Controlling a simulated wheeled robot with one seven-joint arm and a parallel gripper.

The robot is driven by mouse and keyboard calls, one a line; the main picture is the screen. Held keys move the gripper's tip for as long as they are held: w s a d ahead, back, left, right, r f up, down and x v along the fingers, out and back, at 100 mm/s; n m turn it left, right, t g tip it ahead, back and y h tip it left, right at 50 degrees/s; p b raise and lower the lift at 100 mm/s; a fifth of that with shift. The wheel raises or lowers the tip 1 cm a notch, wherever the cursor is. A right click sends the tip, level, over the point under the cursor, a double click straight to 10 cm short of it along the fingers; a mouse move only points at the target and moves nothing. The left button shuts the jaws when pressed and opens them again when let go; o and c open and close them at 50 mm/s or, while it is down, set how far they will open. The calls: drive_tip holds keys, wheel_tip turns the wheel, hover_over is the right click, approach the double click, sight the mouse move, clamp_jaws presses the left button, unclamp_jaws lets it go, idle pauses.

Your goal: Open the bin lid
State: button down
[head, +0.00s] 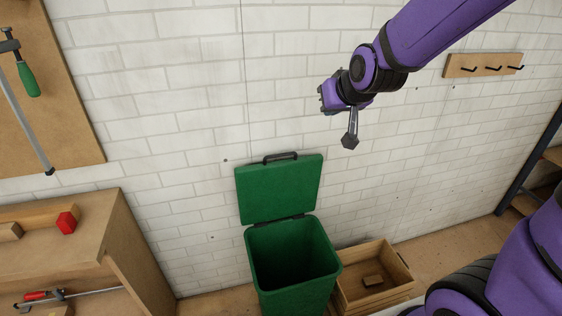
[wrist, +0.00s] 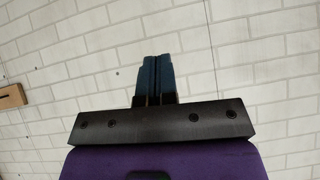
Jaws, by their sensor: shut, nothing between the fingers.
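The green bin (head: 292,262) stands on the floor against the white brick wall, in the lower middle of the head view. Its green lid (head: 279,190) stands raised and upright at the back, near the wall, with a black handle (head: 280,157) along its top edge. The bin's mouth is uncovered and its inside looks dark and empty. My gripper (head: 349,141) is above and to the right of the lid, apart from it. In the wrist view my gripper's fingers (wrist: 153,78) are together with nothing between them. The bin is not in the wrist view.
A wooden crate (head: 376,290) with a small block in it stands right of the bin. A wooden workbench (head: 127,240) with clamps is at the left. A hook rack (head: 484,65) hangs on the wall at upper right. The wall space around my gripper is clear.

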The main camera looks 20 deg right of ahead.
drive_tip(key=w+a+f+t, duration=0.1)
drive_tip(key=w+f, duration=0.5)
drive_tip(key=t, duration=0.6)
approach(281, 156)
drive_tip(key=shift+h, duration=0.3)
drive_tip(key=w, duration=0.5)
drive_tip(key=w+f, duration=0.1)
drive_tip(key=w, duration=0.1)
drive_tip(key=shift+w+a, duration=0.15)
drive_tip(key=shift+w, duration=0.05)
